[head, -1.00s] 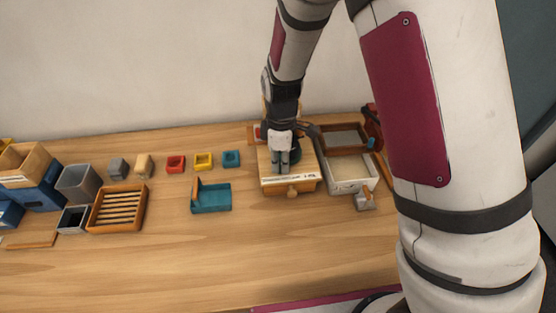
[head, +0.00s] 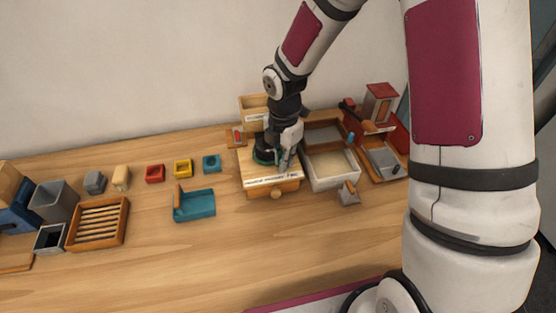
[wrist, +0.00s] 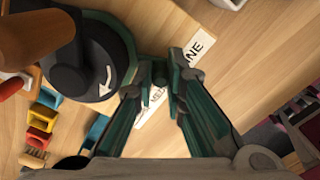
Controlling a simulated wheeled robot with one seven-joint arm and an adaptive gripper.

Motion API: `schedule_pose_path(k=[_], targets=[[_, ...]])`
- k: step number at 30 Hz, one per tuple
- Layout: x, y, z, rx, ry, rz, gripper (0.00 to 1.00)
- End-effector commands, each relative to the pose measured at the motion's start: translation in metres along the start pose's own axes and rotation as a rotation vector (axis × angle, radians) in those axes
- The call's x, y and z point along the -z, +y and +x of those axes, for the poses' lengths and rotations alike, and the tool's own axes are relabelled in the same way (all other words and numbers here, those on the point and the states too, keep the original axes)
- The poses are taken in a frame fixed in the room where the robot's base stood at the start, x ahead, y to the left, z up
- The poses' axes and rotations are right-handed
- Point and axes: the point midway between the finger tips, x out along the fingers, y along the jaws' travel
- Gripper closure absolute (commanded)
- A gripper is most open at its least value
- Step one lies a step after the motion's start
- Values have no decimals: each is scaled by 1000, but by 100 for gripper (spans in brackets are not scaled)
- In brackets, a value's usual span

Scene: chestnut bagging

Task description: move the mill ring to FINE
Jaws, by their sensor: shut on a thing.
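The mill (head: 258,184) is a wooden box with a front drawer knob, standing on the table in the head view. A dark green mill ring (head: 262,156) sits on its top; its rim (wrist: 122,32) also shows in the wrist view around a black round part with a white curved arrow. My gripper (head: 285,166) is over the mill's front right top. In the wrist view my gripper (wrist: 168,74) is shut on a dark part at the ring's edge, mostly hidden by the fingertips. The white label strip (wrist: 193,52) lies beneath, with "NE" readable by the fingertips and "ME" further left.
A tray with a pale inside (head: 331,170) and a small metal scoop (head: 348,194) stand right of the mill. A teal holder (head: 195,206), small coloured blocks and a slatted wooden tray (head: 98,222) are to the left. The front table is clear.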

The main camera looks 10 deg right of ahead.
Motion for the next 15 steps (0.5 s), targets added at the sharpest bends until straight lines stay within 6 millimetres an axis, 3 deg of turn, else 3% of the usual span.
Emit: schedule_pose_path(k=[15], targets=[[-7, -2, 0, 4, 1, -103, 100]])
